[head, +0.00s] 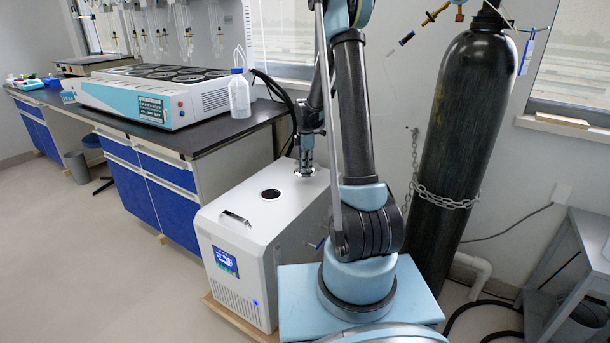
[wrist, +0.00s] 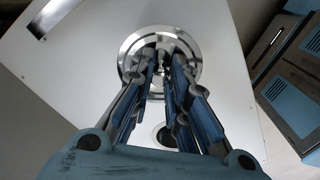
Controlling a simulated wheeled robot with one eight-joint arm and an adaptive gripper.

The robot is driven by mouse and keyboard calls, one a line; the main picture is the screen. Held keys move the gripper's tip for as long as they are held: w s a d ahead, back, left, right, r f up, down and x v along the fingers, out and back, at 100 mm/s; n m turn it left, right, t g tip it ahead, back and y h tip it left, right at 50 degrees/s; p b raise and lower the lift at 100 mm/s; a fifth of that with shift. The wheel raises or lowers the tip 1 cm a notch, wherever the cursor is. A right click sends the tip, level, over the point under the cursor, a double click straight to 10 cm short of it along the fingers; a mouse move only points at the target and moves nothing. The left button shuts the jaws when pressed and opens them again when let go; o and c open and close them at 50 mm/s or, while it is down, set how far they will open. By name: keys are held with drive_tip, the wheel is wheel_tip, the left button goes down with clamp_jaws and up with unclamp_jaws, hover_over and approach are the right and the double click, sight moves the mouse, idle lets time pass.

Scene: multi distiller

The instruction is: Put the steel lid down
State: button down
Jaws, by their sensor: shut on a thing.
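The steel lid (wrist: 194,47) is a shiny round disc in the wrist view, with my gripper (wrist: 163,68) shut on its middle. In the head view the lid (head: 304,172) shows small under my gripper (head: 306,158), at or just above the white top of the chiller box (head: 240,207). I cannot tell whether it touches that top. A round dark opening (head: 271,194) in the box top lies uncovered to the left of the lid. In the wrist view a round dark opening (wrist: 166,137) shows partly behind my fingers.
The box has a handle (head: 236,218) on top and a lit display (head: 225,262) in front. A black bench (head: 184,141) with a multi-place distiller (head: 152,97) and a wash bottle (head: 239,96) stands to the left. A chained black gas cylinder (head: 464,120) stands to the right.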

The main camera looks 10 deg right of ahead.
drive_tip(key=shift+f, duration=1.75)
drive_tip(key=c, duration=1.6)
unclamp_jaws()
drive_tip(key=shift+f, duration=0.1)
drive_tip(key=shift+o, duration=0.2)
